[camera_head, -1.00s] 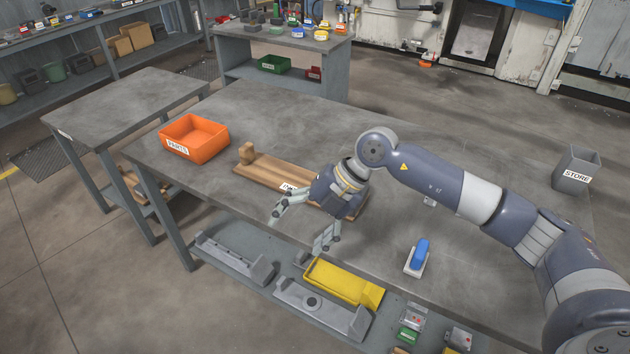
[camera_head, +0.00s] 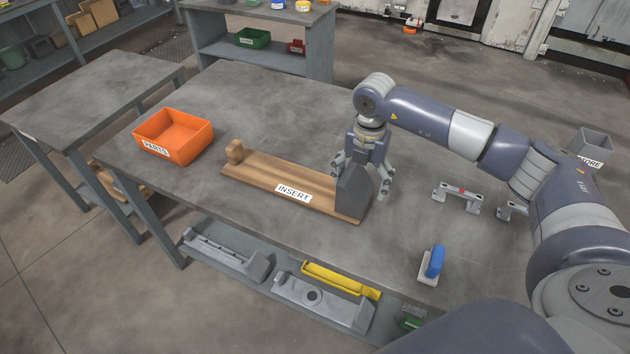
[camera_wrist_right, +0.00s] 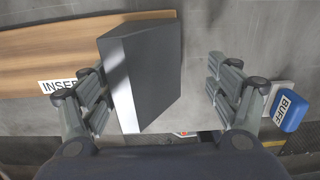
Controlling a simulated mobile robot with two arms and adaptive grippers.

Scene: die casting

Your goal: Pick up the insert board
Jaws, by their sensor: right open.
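The insert board (camera_head: 270,184) is a long wooden board labelled INSERT, lying flat on the grey workbench. A wooden knob (camera_head: 234,151) stands at its left end and a dark grey block (camera_head: 351,194) at its right end. My right gripper (camera_head: 361,180) points down at the block, its fingers open on either side. In the right wrist view the block (camera_wrist_right: 150,75) lies between the spread fingers, nearer the left ones; the right ones are clearly apart from it. The board (camera_wrist_right: 60,50) extends left there. My left gripper is not in view.
An orange PARTS bin (camera_head: 173,136) stands left of the board. A blue-handled BUFF tool (camera_head: 432,263) lies near the front edge, and a grey bracket (camera_head: 457,196) is to the right. The workbench (camera_head: 270,110) behind the board is clear. Trays sit on the lower shelf.

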